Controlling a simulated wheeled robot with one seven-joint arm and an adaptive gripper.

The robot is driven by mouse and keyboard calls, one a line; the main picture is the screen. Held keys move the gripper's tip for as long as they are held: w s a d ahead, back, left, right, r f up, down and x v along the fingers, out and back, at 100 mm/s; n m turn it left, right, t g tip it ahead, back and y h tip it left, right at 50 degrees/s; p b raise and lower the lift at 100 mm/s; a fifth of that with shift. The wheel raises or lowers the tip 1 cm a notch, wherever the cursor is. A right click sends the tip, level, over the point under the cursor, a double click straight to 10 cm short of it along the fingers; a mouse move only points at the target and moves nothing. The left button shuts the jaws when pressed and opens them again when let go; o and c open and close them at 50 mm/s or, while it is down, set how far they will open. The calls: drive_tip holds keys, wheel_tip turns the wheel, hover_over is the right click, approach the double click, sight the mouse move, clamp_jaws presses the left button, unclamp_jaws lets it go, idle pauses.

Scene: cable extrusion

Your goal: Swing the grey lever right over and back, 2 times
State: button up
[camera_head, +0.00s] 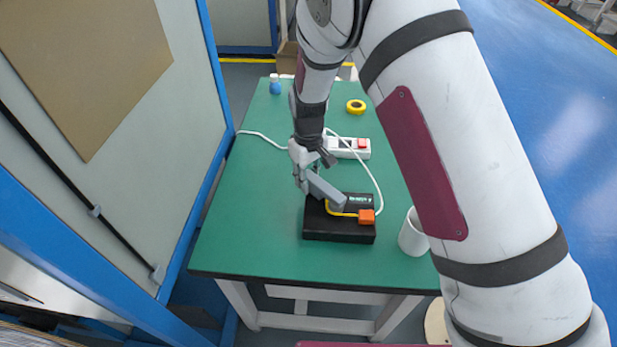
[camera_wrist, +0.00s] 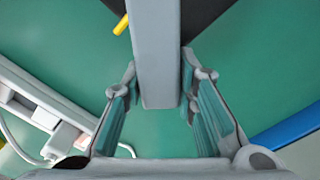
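The grey lever (camera_head: 326,189) is a thick bar that rises from a black box (camera_head: 338,230) on the green table. It slants up and to the left, away from the box. My gripper (camera_head: 303,170) is at the lever's raised free end. In the wrist view, the lever (camera_wrist: 156,45) runs down between my two fingers, which sit close against its sides. My gripper (camera_wrist: 158,75) appears shut on it, though the exact contact is hard to see. The lever's foot is partly hidden in the head view.
A white cup (camera_head: 412,235) stands close on the right. Behind are a white power strip (camera_head: 348,148), yellow tape (camera_head: 356,106) and a small blue bottle (camera_head: 275,86). The table's left front is clear.

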clamp_jaws()
